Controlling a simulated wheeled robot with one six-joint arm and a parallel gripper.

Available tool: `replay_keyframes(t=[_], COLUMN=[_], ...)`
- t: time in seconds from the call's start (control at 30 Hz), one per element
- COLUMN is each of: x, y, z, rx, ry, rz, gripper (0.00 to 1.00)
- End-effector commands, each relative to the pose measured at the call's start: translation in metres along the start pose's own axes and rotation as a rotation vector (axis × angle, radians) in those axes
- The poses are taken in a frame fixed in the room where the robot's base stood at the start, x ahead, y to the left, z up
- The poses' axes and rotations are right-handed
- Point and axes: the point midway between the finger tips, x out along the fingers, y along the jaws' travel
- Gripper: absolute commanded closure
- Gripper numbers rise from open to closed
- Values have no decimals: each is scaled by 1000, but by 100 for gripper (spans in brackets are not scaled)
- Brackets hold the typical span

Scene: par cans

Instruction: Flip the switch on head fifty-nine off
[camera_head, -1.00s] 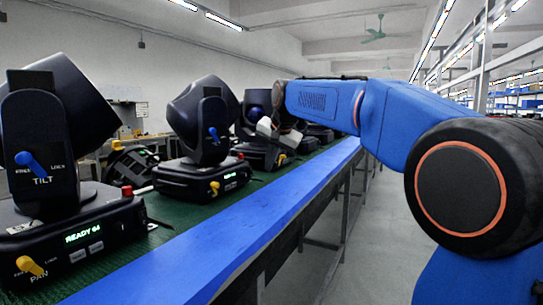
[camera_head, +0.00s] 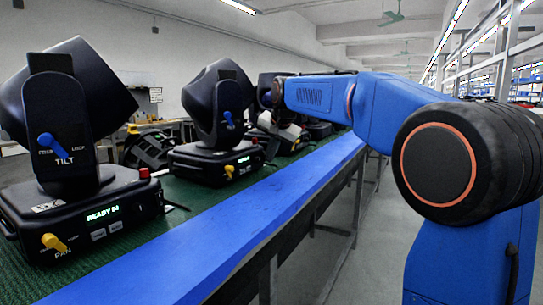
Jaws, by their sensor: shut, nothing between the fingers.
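A row of black moving heads stands on the green bench top. The nearest head (camera_head: 75,100) has a blue TILT lever (camera_head: 53,146), a yellow PAN lever (camera_head: 54,243) and a lit display (camera_head: 103,213) reading READY and a number that looks like 64 or 94. The second head (camera_head: 217,95) has a blue lever (camera_head: 229,119) and a yellow lever (camera_head: 229,171); its display is too small to read. I cannot tell which is fifty-nine.
A blue bench edge (camera_head: 220,235) runs along the front of the row. More heads (camera_head: 319,129) stand farther back. A black round object (camera_head: 147,149) lies behind the row. The aisle floor (camera_head: 376,225) on the right is clear.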

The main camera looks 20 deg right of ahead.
Motion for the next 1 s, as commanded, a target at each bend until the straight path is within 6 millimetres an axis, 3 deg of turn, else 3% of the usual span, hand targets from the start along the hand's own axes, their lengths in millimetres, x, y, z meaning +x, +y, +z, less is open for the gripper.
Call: replay_keyframes(t=[0.4,1.0], x=[3,-11], y=[-2,-9], z=[1,-6], rx=[17,16], ry=[7,8], rz=[-44,-47], gripper=[100,100])
